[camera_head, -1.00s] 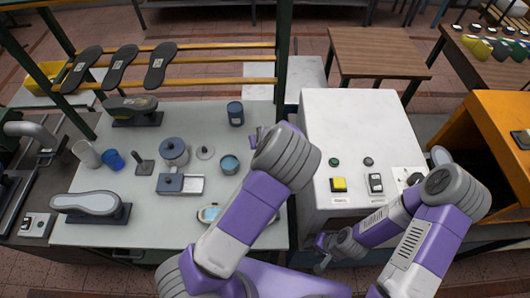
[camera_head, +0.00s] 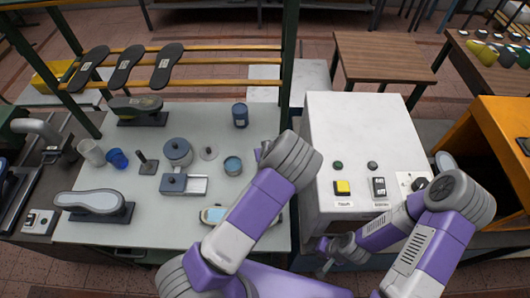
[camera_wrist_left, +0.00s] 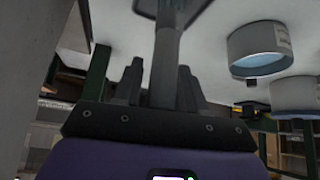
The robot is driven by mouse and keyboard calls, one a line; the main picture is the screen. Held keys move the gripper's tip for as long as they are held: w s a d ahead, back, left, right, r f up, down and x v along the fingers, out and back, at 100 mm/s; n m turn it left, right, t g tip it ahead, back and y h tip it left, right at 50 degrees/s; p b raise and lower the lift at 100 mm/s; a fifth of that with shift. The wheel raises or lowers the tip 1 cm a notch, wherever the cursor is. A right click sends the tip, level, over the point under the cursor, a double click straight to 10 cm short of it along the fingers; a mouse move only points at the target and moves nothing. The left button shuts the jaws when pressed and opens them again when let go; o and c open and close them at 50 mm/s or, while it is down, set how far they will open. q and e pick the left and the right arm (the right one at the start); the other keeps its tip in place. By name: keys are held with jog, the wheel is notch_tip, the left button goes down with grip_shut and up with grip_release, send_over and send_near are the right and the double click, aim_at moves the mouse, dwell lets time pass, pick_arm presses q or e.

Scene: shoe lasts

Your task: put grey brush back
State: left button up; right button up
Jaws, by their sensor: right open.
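In the left wrist view, a grey rod-like handle (camera_wrist_left: 166,62) with a dark flat head at the top edge runs between the fingers of my left gripper (camera_wrist_left: 158,82). I take it for the grey brush; the fingers sit close on both sides of it. In the head view this gripper is mostly hidden behind my left arm, near the right side of the grey worktable (camera_head: 225,118). My right gripper (camera_head: 322,258) is open and empty, low beside the white cabinet. A dark upright handle on a square base (camera_head: 147,163) stands on the worktable.
A lidded pot (camera_head: 177,153), a blue-grey cup (camera_head: 233,166), a dark blue can (camera_head: 240,115) and a small metal box (camera_head: 183,184) crowd the worktable. A shoe last (camera_head: 95,202) lies front left. The white cabinet (camera_head: 355,125) stands to the right.

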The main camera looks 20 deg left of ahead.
pick_arm(q)
jog(key=shift+o, duration=0.7)
jog(key=shift+r, duration=0.2)
jog(key=v, duration=1.2)
jog(key=shift+s+f, duration=0.1)
